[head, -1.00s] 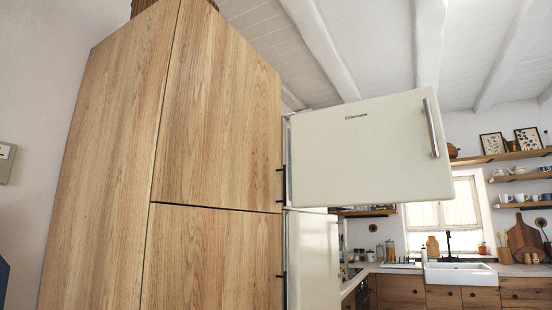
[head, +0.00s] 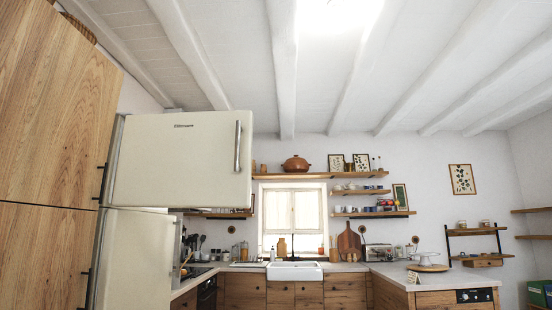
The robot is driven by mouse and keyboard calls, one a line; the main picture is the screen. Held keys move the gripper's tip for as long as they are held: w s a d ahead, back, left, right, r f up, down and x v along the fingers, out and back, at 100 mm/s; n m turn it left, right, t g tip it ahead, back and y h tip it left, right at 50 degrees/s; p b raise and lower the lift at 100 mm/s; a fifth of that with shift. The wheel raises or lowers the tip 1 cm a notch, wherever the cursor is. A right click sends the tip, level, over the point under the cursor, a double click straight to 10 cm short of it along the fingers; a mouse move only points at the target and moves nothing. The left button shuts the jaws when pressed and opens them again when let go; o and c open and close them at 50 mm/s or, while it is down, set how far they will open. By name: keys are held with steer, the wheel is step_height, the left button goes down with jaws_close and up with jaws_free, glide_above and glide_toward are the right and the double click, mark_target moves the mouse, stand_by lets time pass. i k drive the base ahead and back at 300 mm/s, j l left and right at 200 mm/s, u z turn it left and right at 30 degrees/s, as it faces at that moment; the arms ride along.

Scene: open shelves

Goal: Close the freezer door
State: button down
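The cream freezer door (head: 178,160) is the upper door of a fridge at the left of the head view. It stands swung open, its outer face turned toward me, with a vertical metal handle (head: 238,147) near its right edge. The lower fridge door (head: 137,262) is below it and looks shut. The inside of the freezer is hidden behind the open door. My gripper is not in view.
Tall wooden cabinets (head: 50,130) stand at the left, beside the fridge. A counter with a white sink (head: 294,271) runs along the back. Another counter end (head: 440,280) stands at the right. The floor is out of view.

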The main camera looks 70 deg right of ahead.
mark_target(202, 160)
steer(key=z, duration=1.75)
